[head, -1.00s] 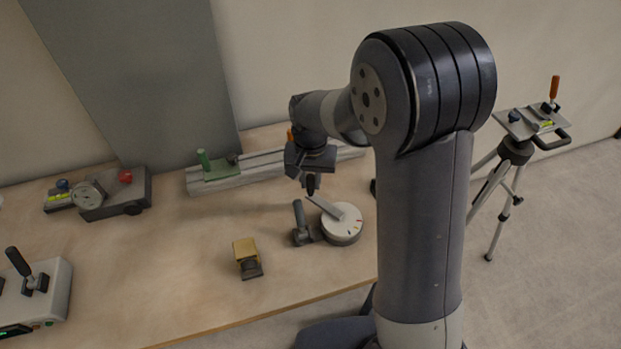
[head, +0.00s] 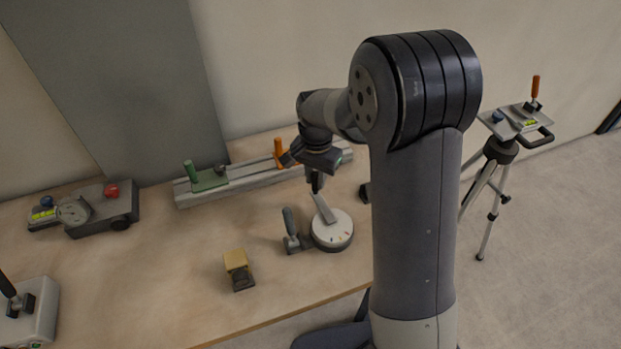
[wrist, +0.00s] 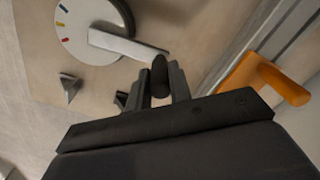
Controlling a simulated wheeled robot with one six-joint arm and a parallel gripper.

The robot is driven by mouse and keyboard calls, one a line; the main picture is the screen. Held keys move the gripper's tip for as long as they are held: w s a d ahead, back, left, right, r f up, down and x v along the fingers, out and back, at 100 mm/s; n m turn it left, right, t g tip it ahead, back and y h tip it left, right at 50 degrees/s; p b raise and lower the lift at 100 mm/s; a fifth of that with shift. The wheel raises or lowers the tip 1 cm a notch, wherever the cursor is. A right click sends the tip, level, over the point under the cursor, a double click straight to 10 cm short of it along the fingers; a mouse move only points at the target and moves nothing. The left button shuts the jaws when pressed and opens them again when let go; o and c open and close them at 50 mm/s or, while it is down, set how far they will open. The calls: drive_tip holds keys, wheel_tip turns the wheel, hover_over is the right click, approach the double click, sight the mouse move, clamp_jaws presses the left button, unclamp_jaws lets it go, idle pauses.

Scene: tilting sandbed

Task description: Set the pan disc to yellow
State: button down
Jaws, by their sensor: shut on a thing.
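The pan disc (head: 332,233) is a round white-topped dial on a dark base near the table's front edge. A pale grey arm (head: 325,208) reaches from its middle past its rim. In the wrist view the disc (wrist: 85,25) carries blue, yellow and red marks near its rim, and the pale arm (wrist: 125,44) points away from these marks. My gripper (head: 316,186) is over the arm's outer end. In the wrist view my gripper (wrist: 161,88) is shut on a dark upright knob (wrist: 159,72) at that end.
A lever (head: 290,224) stands left of the disc. A yellow-topped block (head: 236,262) sits further left. Behind is a rail with a green slider (head: 206,178) and an orange handle (head: 278,152), which is close in the wrist view (wrist: 268,78). A tripod (head: 497,150) stands right.

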drive_tip(key=shift+w+d, duration=0.1)
drive_tip(key=shift+d, duration=0.15)
drive_tip(key=c, duration=1.3)
unclamp_jaws()
wheel_tip(320, 180, up, 11)
drive_tip(key=shift+f, duration=0.1)
wheel_tip(320, 180, down, 11)
drive_tip(key=shift+r, duration=0.1)
drive_tip(key=shift+a, duration=0.2)
